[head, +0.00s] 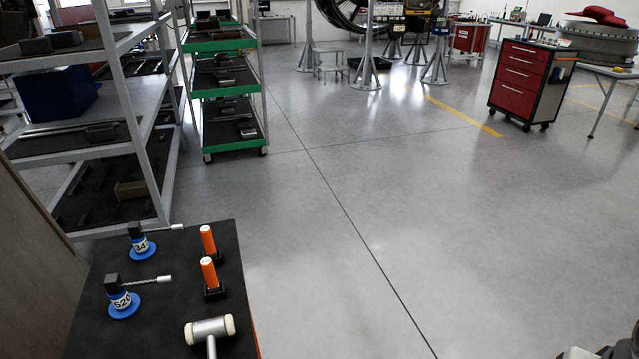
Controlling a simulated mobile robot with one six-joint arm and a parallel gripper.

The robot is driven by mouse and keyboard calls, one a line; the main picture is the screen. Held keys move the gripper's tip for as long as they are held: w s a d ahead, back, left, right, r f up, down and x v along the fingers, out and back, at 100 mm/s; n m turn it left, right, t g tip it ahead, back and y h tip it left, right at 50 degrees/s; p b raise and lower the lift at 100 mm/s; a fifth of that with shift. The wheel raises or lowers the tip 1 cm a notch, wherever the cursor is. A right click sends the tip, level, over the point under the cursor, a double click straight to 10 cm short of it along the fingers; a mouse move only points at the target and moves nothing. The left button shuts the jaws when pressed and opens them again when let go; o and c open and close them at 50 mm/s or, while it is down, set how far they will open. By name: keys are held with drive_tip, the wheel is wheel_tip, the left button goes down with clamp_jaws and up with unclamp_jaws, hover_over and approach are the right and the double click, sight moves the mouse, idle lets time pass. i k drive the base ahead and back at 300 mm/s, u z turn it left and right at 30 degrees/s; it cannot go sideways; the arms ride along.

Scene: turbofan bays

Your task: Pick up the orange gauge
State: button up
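Two orange cylinders with pale tops stand upright in black bases on a dark-topped bench or cart (165,265) at the lower left. One orange cylinder (208,240) is farther back, and the other orange cylinder (209,272) is nearer. They look alike, and I cannot tell which one is called the gauge. My gripper is not in view. Nothing touches either cylinder.
Two blue-based tools, labelled 34 (141,246) and 52-something (122,302), stand left of the cylinders. A white-headed mallet (209,329) lies in front. Shelving (165,190) and a green trolley (228,152) stand behind. The central floor is clear; a red cabinet (520,78) stands far right.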

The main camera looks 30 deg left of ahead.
sight(205, 230)
drive_tip(key=u, duration=0.65)
drive_tip(key=i, duration=1.3)
drive_tip(key=u, duration=1.35)
drive_tip(key=i, duration=0.7)
drive_tip(key=u, duration=0.35)
drive_tip(key=k, duration=0.9)
drive_tip(key=u, duration=0.15)
drive_tip(key=i, duration=0.9)
